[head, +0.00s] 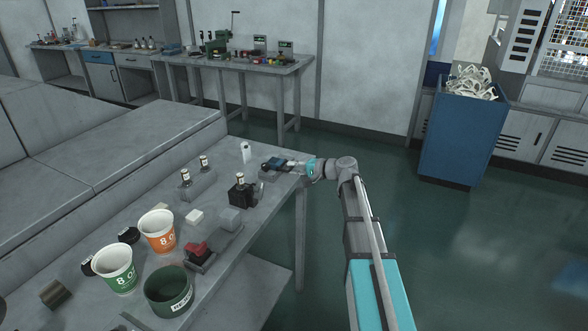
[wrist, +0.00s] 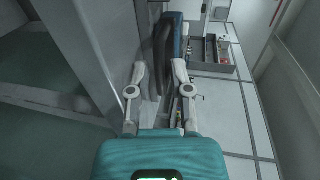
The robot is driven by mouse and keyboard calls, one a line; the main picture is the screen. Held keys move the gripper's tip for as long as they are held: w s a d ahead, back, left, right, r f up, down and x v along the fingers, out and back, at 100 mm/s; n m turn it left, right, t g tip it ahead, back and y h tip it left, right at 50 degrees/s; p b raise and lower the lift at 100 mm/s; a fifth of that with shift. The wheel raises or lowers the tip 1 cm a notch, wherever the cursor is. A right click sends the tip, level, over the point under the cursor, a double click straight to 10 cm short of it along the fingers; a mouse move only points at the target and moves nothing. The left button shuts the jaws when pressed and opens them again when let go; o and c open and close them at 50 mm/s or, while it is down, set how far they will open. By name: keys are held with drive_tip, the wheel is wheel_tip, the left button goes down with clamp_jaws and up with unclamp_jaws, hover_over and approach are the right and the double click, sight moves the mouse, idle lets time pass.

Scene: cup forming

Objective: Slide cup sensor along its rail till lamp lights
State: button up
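My gripper (head: 290,164) is at the table's far right corner, pointing left. In the wrist view its two fingers (wrist: 157,70) stand apart, with a visible gap between them. A small blue-and-black part (head: 271,163) lies just left of the fingertips in the head view; I cannot tell whether they touch it. A dark curved part (wrist: 163,58) shows between and beyond the fingers in the wrist view. An orange cup (head: 157,232) and a green cup (head: 116,270) stand upright at the near left. I cannot make out for certain the sensor's rail or a lit lamp.
The grey table (head: 245,250) holds a dark green pot (head: 168,290), a red-topped device (head: 198,253), a black block with a small cylinder (head: 242,193), a grey block (head: 230,219) and a white bottle (head: 246,152). A blue bin (head: 455,140) stands on the floor beyond.

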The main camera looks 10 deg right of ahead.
clamp_jaws()
drive_tip(key=shift+s+a, duration=0.1)
drive_tip(key=shift+s, duration=0.1)
unclamp_jaws()
drive_tip(key=shift+w, duration=0.1)
idle(0.3)
